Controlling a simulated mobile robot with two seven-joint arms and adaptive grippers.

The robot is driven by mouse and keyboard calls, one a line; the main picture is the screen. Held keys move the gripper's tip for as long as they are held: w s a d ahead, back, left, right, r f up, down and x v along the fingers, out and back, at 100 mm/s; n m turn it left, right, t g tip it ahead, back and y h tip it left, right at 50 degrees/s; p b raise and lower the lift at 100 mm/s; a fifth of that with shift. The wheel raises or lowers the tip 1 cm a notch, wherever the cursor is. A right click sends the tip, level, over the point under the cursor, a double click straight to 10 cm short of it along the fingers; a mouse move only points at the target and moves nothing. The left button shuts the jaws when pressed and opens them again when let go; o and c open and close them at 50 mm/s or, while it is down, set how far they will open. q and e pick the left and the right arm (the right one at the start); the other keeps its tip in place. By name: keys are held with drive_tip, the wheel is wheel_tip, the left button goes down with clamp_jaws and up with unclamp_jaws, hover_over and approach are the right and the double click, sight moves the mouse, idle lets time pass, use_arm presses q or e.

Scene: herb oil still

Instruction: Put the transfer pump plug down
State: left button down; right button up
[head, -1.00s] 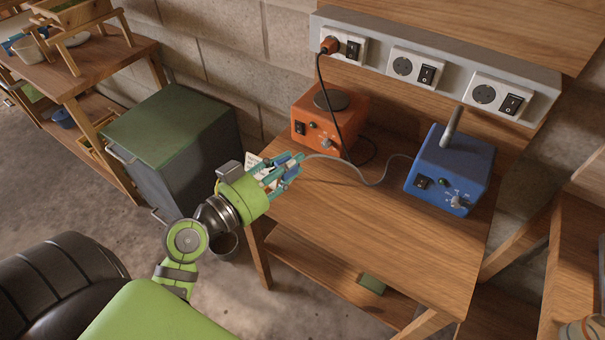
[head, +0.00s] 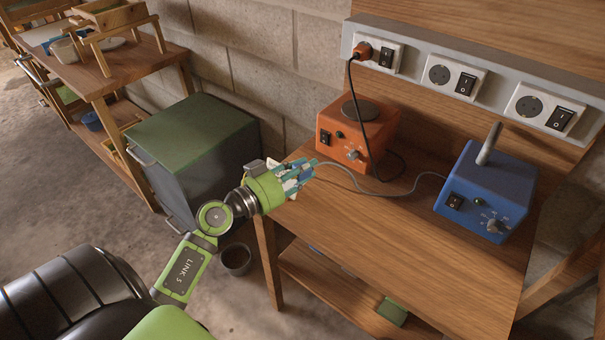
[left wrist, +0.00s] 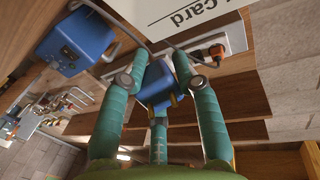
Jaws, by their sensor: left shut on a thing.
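The transfer pump (head: 486,192) is a blue box with a metal stub on top, at the right of the wooden bench. Its grey cable (head: 350,184) runs left to my left gripper (head: 297,176), over the bench's left end. That gripper is shut on the blue plug, whose body shows between the fingers in the left wrist view (left wrist: 155,84). In the head view the fingers mostly hide the plug. I cannot tell whether it touches the bench top. My right gripper is not in view.
An orange hotplate (head: 358,130) stands behind the gripper, its plug (head: 362,50) in the left socket of the wall strip. Two other sockets (head: 438,74) are empty. A printed white card (left wrist: 180,12) is near the fingers. The bench's front middle (head: 400,235) is clear.

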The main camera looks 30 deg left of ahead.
use_arm(q)
drive_tip(key=shift+r, duration=0.1)
drive_tip(key=shift+f, duration=0.6)
drive_tip(key=c, duration=0.9)
unclamp_jaws()
